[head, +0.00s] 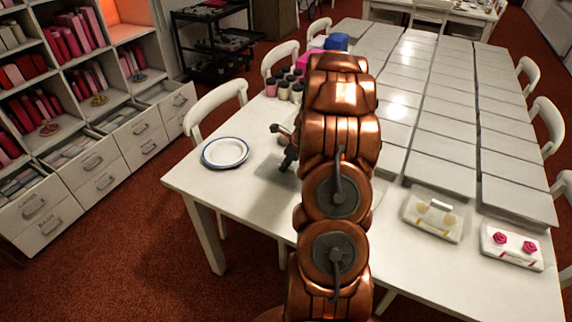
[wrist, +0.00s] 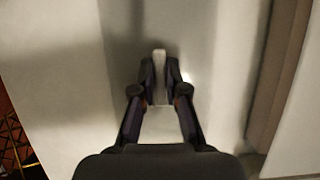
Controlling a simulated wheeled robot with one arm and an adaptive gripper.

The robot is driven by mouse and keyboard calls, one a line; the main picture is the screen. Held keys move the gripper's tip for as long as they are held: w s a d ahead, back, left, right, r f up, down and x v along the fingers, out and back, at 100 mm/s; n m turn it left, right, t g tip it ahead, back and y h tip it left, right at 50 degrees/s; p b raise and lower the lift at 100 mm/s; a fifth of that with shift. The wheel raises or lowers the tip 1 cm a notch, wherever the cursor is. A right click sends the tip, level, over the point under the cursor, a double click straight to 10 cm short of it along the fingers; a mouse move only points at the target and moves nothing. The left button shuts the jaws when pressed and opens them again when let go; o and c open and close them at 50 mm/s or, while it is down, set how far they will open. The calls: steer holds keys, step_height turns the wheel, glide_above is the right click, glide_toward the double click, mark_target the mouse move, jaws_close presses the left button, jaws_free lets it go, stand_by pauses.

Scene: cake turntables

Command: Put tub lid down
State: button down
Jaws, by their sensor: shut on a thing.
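My gripper (wrist: 159,78) is shut on a narrow pale piece (wrist: 159,60), which I take to be part of the tub lid. The fingertips press on it from both sides. Its full outline does not stand out from the pale surface below, and I cannot tell whether it touches that surface. In the head view my gripper (head: 287,160) is dark and small, left of my copper arm, over the white table (head: 225,185). The lid cannot be made out there, and my arm hides part of the table. I see no tub that I can be sure of.
A blue-rimmed white plate (head: 225,152) lies to the left on the table. Several small jars (head: 290,88) and a blue box (head: 336,42) stand behind. Two decorated trays (head: 433,217) (head: 511,246) lie at right. White chairs (head: 215,105) line the table.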

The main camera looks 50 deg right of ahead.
steer(key=shift+f, duration=0.1)
steer(key=c, duration=1.2)
jaws_free()
steer(key=b+v, duration=0.2)
steer(key=v, duration=1)
steer(key=s+a+r+n+g+y, duration=0.1)
steer(key=s+a+r+n+g, duration=0.15)
steer(key=a+n, duration=0.85)
steer(key=s+a+r+n+g, duration=0.1)
steer(key=s+a+r+n, duration=0.3)
steer(key=a, duration=1.2)
steer(key=s+a+n+g+h, duration=0.1)
steer(key=s+a+n, duration=0.4)
steer(key=s+n, duration=0.3)
steer(key=s+a+n+g+h, duration=0.1)
steer(key=s+a+n, duration=0.5)
steer(key=s+n, duration=0.3)
steer(key=shift+s+a+r+n, duration=0.3)
steer(key=shift+s, duration=0.9)
